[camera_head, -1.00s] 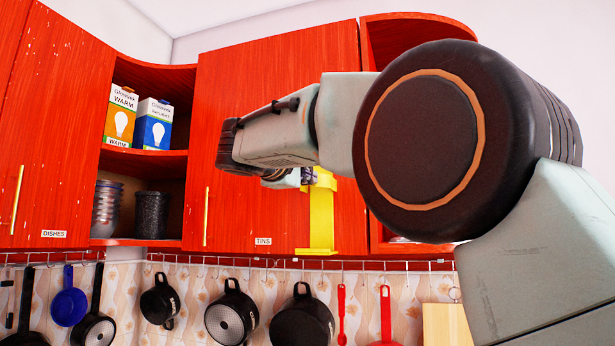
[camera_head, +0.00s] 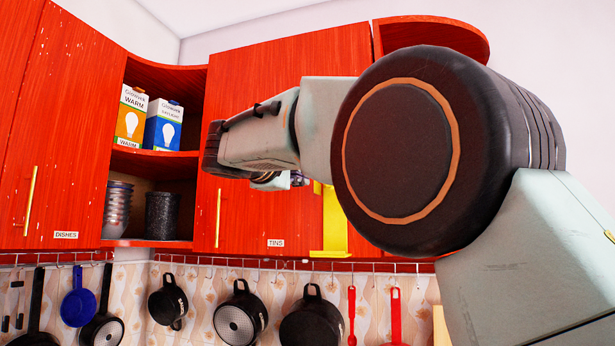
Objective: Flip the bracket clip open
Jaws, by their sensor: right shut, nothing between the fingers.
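The yellow bracket (camera_head: 333,225) stands against the red TINS cupboard door, just left of my right arm's large round joint. Its foot and part of its upright show. My arm hides much of its upper part, so I cannot tell how the clip sits. My right gripper (camera_head: 298,178) is shut and empty, partly hidden under my wrist. It is just left of the bracket's upper part; I cannot tell whether they touch. My left gripper is out of view.
The red TINS door (camera_head: 250,215) has a yellow handle (camera_head: 217,217). Open shelves at left hold two cartons (camera_head: 147,118), stacked bowls (camera_head: 117,208) and a dark pot (camera_head: 160,215). Pans (camera_head: 240,311) and red utensils (camera_head: 352,315) hang from a rail (camera_head: 290,264) below.

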